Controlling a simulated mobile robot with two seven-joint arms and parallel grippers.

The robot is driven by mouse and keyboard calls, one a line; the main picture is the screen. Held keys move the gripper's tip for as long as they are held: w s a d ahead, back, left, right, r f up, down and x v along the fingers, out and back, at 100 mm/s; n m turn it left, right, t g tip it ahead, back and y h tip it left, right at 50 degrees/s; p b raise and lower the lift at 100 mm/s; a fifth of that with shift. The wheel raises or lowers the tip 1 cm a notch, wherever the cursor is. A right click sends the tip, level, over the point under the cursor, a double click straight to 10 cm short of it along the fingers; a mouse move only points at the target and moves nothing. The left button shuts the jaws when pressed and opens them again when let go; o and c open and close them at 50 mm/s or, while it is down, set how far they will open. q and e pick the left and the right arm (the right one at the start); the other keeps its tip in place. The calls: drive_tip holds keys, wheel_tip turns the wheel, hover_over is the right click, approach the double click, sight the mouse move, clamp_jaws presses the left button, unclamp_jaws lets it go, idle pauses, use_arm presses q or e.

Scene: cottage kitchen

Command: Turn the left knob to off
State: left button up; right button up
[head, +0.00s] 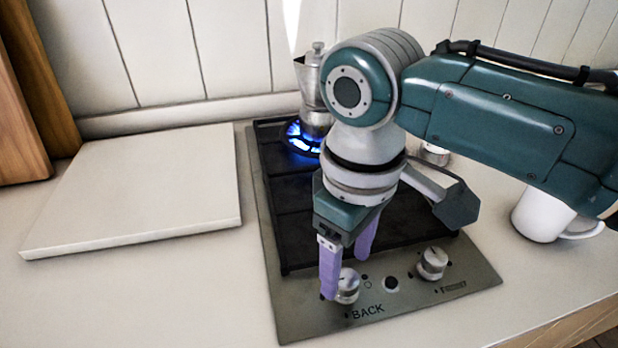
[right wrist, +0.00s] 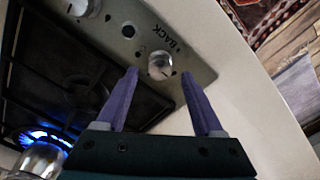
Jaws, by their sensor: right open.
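The left knob (head: 348,287), round and silvery, sits on the front panel of the hob (head: 300,322) beside the word BACK. It also shows in the right wrist view (right wrist: 161,66). My right gripper (head: 345,277) points down at this knob with its purple fingers open. In the right wrist view the fingertips (right wrist: 160,73) lie on either side of the knob, with gaps; I cannot tell whether either touches. A blue flame (head: 298,138) burns at the back burner under a metal moka pot (head: 315,95). My left gripper is out of view.
A second knob (head: 432,263) stands to the right on the same panel. A pale board (head: 140,190) lies left of the hob. A white mug (head: 543,213) stands at the right. The counter in front of the board is clear.

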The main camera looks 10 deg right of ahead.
drive_tip(key=shift+f, duration=1)
drive_tip(key=shift+c, duration=0.3)
clamp_jaws()
